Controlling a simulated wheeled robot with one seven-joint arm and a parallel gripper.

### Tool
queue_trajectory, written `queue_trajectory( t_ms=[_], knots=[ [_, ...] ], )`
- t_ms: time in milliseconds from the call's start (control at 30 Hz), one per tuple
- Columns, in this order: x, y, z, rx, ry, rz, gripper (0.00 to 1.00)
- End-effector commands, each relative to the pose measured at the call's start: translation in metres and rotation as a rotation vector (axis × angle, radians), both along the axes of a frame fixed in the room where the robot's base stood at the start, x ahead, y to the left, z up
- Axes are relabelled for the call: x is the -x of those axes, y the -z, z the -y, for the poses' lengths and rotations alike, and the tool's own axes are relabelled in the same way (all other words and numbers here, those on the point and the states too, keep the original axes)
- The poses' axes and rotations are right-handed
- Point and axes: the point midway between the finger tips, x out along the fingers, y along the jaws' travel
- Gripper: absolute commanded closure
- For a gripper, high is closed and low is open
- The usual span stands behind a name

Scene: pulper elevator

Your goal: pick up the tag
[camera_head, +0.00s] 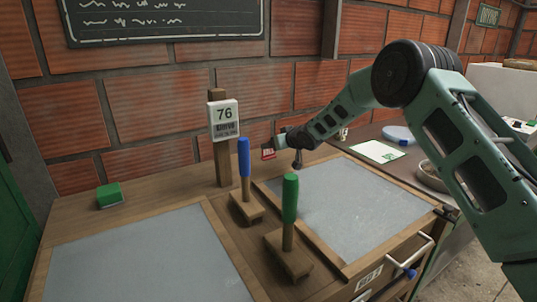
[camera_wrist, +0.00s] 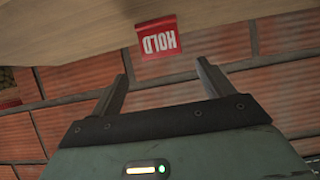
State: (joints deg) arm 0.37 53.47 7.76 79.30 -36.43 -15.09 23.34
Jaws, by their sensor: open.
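A red tag (camera_wrist: 158,38) with the word HOLD, upside down in the wrist view, lies against the edge of a wooden surface (camera_wrist: 70,25). It sits just beyond and between the fingertips of my gripper (camera_wrist: 162,72), which is open with nothing between its fingers. In the head view the small red tag (camera_head: 268,153) shows near the end of my gripper (camera_head: 281,143), at the back of the bench by the brick wall.
A blue-handled stamp (camera_head: 244,160) and a green-handled stamp (camera_head: 290,198) stand upright on the bench, in front of my gripper. Grey panels (camera_head: 140,262) lie on both sides. A green block (camera_head: 109,195) sits at the back left. The brick wall (camera_head: 160,100) is close behind.

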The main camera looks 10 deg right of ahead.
Motion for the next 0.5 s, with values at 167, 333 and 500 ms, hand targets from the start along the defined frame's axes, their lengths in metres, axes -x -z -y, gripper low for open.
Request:
queue_trajectory(
  t_ms=[167, 333, 500],
  knots=[
    [-0.016, 0.018, -0.011, 0.001, -0.002, -0.003, 0.2],
    [-0.03, 0.025, -0.014, 0.001, -0.001, -0.001, 0.2],
    [-0.034, 0.027, -0.015, 0.001, -0.001, -0.001, 0.2]
  ],
)
